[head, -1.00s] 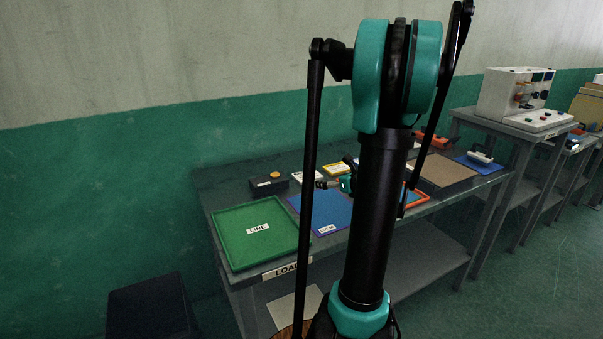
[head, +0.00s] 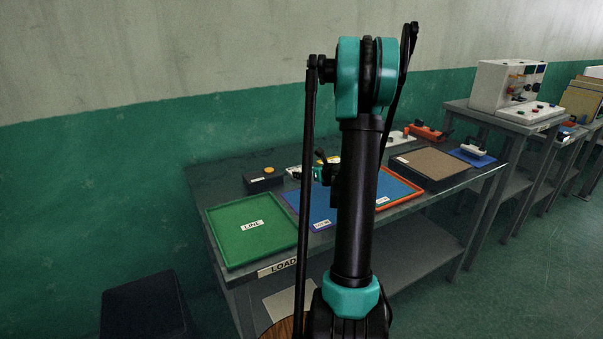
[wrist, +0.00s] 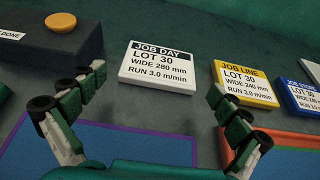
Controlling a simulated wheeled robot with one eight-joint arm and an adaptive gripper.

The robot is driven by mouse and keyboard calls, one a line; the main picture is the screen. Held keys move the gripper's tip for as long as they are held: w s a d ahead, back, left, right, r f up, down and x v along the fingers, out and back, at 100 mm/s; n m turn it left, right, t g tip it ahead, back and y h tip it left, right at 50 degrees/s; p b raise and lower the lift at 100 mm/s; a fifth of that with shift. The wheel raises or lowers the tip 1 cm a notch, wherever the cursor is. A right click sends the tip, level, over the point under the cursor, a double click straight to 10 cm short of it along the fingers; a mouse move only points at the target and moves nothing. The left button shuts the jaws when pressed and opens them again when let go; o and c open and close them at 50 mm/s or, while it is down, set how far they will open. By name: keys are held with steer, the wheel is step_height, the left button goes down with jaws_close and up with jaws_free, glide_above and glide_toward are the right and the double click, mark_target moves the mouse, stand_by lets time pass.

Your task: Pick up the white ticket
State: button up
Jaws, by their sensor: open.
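The white ticket (wrist: 158,66) lies flat on the dark bench in the wrist view, printed JOB DAY, LOT 30, WIDE 280 mm. In the head view a small part of the white ticket (head: 293,171) shows at the back of the bench, beside my gripper. My gripper (wrist: 157,82) is open and empty, with one finger on each side of the ticket in the wrist picture. The fingers do not appear to touch it. In the head view my gripper (head: 321,172) is small and partly behind my arm.
A yellow ticket (wrist: 244,84) and a blue ticket (wrist: 302,98) lie to the right. A black box (wrist: 50,44) with an orange button stands to the left. A green LINE tray (head: 250,228), a blue mat (head: 318,208) and an orange-rimmed tray (head: 404,199) lie nearer the bench front.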

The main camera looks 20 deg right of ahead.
mark_target(302, 170)
steer(key=shift+x, duration=2.6)
steer(key=shift+d+f, duration=0.1)
steer(key=shift+f, duration=0.1)
steer(key=shift+c, duration=0.6)
steer(key=c, duration=0.7)
